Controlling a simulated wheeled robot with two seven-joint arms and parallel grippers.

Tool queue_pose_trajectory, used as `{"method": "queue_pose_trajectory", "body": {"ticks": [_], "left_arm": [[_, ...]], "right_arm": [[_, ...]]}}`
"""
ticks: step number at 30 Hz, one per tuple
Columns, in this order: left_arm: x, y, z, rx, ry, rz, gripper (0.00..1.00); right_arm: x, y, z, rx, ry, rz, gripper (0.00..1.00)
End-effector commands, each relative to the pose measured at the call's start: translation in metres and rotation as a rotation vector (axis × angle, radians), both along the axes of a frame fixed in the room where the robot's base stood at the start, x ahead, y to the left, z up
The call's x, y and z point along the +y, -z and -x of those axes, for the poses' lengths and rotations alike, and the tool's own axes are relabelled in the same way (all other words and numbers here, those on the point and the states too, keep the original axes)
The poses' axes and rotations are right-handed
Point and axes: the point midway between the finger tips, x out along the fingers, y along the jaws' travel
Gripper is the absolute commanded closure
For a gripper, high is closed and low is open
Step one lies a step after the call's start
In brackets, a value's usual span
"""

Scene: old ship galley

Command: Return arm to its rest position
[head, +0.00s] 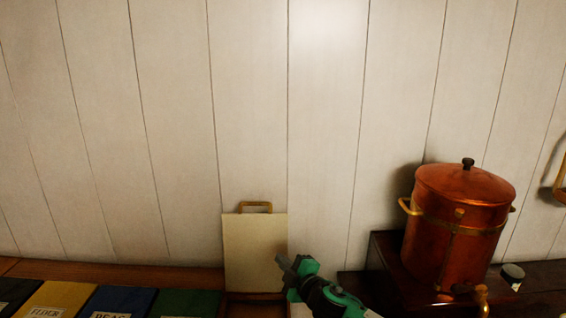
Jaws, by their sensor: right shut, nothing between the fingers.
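My right gripper (284,266) shows at the bottom centre, with dark fingers and a green and black body. Its arm runs down to the right, out of the picture. It is shut and empty. It stands in front of the lower right part of a cream panel (253,245) with a brass-coloured handle on top. I cannot tell whether it touches the panel. My left gripper is not in view.
A copper urn (459,215) with brass handles and a tap stands on a dark wooden block (385,268) at the right. A small dark jar (513,272) is beside it. Labelled bins, yellow (62,299) and blue (118,301) among them, line the lower left. A plank wall closes the back.

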Motion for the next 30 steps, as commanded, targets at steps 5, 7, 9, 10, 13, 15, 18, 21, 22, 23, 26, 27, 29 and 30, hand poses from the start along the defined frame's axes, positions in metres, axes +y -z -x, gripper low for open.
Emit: {"method": "queue_pose_trajectory", "body": {"ticks": [5, 7, 9, 10, 13, 15, 18, 21, 22, 23, 26, 27, 29, 30], "left_arm": [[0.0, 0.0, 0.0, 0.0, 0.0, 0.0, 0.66], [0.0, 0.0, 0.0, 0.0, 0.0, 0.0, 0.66], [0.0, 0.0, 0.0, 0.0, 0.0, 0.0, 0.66], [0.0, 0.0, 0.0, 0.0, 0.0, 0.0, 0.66], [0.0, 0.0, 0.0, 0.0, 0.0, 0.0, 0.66], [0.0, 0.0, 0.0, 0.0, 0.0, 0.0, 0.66], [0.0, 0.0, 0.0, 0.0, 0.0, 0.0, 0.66], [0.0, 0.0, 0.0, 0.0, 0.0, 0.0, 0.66], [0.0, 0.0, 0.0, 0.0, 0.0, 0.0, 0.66], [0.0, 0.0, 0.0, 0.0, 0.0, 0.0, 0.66], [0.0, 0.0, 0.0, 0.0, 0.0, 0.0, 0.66], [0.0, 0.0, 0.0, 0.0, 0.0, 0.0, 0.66], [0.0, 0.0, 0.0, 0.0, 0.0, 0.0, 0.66], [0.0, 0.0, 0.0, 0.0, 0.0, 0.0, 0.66]], "right_arm": [[-0.005, 0.033, 0.045, 0.172, 0.12, -0.14, 1.0], [-0.012, 0.045, 0.062, 0.242, 0.173, -0.186, 1.0], [-0.021, 0.057, 0.079, 0.314, 0.226, -0.229, 1.0], [-0.025, 0.062, 0.087, 0.345, 0.249, -0.245, 1.0], [-0.041, 0.08, 0.114, 0.45, 0.328, -0.298, 1.0], [-0.054, 0.093, 0.134, 0.525, 0.384, -0.33, 1.0], [-0.074, 0.11, 0.165, 0.635, 0.467, -0.37, 1.0], [-0.096, 0.127, 0.199, 0.745, 0.551, -0.402, 1.0], [-0.102, 0.132, 0.21, 0.778, 0.576, -0.41, 1.0], [-0.109, 0.137, 0.221, 0.812, 0.601, -0.419, 1.0], [-0.132, 0.151, 0.26, 0.921, 0.686, -0.437, 1.0], [-0.141, 0.156, 0.276, 0.965, 0.72, -0.445, 1.0], [-0.155, 0.163, 0.302, 1.029, 0.771, -0.45, 1.0], [-0.163, 0.166, 0.318, 1.069, 0.802, -0.453, 1.0]]}}
